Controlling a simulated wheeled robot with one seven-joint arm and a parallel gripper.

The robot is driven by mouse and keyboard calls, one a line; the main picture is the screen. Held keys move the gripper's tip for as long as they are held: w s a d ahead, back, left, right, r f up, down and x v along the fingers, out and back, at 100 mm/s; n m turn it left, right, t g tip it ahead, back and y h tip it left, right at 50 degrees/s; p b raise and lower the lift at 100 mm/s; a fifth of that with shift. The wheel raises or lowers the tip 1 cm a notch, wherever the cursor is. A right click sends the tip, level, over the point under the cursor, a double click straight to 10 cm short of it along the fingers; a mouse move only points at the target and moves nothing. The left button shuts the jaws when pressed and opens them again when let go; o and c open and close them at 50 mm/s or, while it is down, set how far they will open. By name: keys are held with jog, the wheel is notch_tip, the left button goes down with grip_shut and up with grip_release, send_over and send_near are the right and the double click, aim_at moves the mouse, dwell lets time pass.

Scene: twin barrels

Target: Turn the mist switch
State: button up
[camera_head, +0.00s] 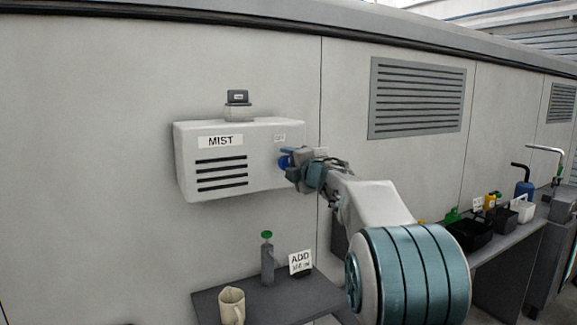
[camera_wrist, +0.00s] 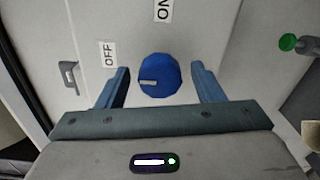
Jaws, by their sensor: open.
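The white mist unit (camera_head: 240,160) is mounted on the wall, with a MIST label and dark vent slots on its front. Its blue round switch (camera_head: 285,161) is at the right end, partly hidden by my gripper (camera_head: 301,160). In the wrist view, the blue switch (camera_wrist: 159,76) sits between the two blue fingers of my open gripper (camera_wrist: 160,88), with a gap on each side. A pale mark on the switch points left, toward the OFF label (camera_wrist: 108,54). The ON label (camera_wrist: 163,9) is above it, at the picture's top edge.
A grey box with a dark display (camera_head: 238,103) stands on top of the unit. Below is a dark shelf (camera_head: 262,302) with a cream mug (camera_head: 231,305), a green-capped bottle (camera_head: 267,262) and an ADD sign (camera_head: 300,262). A counter with bins (camera_head: 470,234) is at right.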

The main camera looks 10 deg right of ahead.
jog(key=b+v, duration=0.2)
jog(key=v, duration=1.1)
jog(key=shift+s+r, duration=0.15)
jog(key=shift+s, duration=0.05)
